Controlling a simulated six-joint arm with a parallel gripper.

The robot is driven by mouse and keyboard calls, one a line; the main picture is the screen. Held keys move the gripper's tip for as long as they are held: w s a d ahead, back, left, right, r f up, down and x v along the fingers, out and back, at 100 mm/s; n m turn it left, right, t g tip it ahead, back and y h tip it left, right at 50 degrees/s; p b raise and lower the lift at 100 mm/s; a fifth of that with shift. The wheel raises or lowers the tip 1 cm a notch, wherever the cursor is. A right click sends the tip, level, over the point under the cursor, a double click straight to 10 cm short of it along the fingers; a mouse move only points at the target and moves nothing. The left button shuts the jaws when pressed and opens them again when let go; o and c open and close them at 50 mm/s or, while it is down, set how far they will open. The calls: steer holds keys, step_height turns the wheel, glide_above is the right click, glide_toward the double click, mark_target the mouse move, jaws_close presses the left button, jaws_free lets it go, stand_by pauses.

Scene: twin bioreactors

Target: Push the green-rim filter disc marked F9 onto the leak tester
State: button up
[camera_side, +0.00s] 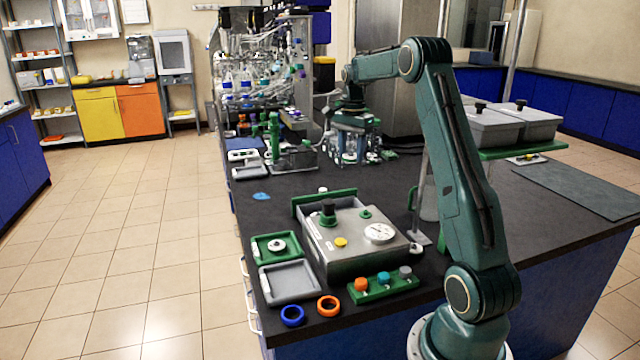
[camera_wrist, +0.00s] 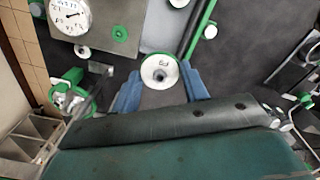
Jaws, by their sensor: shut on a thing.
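My gripper (camera_wrist: 160,88) has two blue fingers, one on each side of the filter disc (camera_wrist: 160,70). The disc is round and white, with a dark centre, a green edge and a small mark that looks like F9. My gripper is shut on it. In the side view my gripper (camera_side: 348,155) hangs beyond the far side of the leak tester (camera_side: 345,262), apart from it; the disc cannot be made out there. The leak tester is a grey metal box with a dial, a yellow button and green fittings on top. Part of its top shows in the wrist view (camera_wrist: 105,12).
A green tray (camera_side: 258,256) with a white disc and an empty grey tray (camera_side: 266,290) lie left of the tester. A blue ring (camera_side: 292,316), an orange ring (camera_side: 328,306) and a green capped rack (camera_side: 375,292) stand in front. A clamp stand (camera_side: 420,238) is on its right.

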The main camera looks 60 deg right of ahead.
steer(key=s+a+f, duration=0.4)
steer(key=s+a, duration=0.1)
steer(key=s, duration=0.2)
steer(key=shift+f, duration=0.35)
steer(key=shift+a+f, duration=0.1)
steer(key=shift+f, duration=3.1)
steer(key=shift+f, duration=0.7)
stand_by(1.4)
steer(key=o, duration=1.5)
steer(key=shift+r, duration=0.1)
